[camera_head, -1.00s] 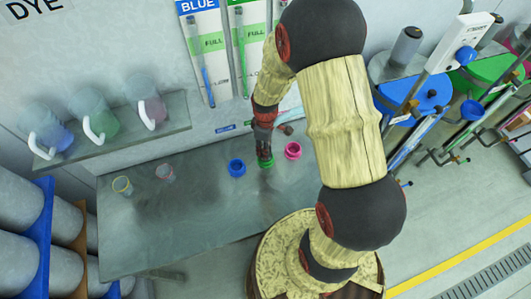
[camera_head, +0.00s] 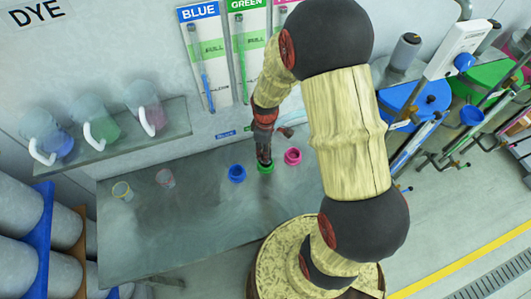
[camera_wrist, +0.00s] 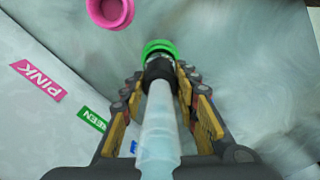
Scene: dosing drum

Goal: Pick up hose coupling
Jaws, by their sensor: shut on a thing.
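My gripper (camera_head: 264,154) points down over the grey bench, with its fingers on either side of a pale, translucent tube with a black collar (camera_wrist: 159,68). I take this to be the hose coupling; my gripper (camera_wrist: 160,82) is shut on it. A green ring-shaped fitting (camera_wrist: 160,47) shows at the collar's far end; it also shows in the head view (camera_head: 265,167), right at the gripper's tip. I cannot tell whether ring and collar are joined, or whether they are lifted off the bench.
A pink fitting (camera_head: 293,156) and a blue fitting (camera_head: 237,173) stand on the bench (camera_head: 210,235) on either side of the green one. Several jugs stand on a wall shelf (camera_head: 120,142). The bench's front left is clear.

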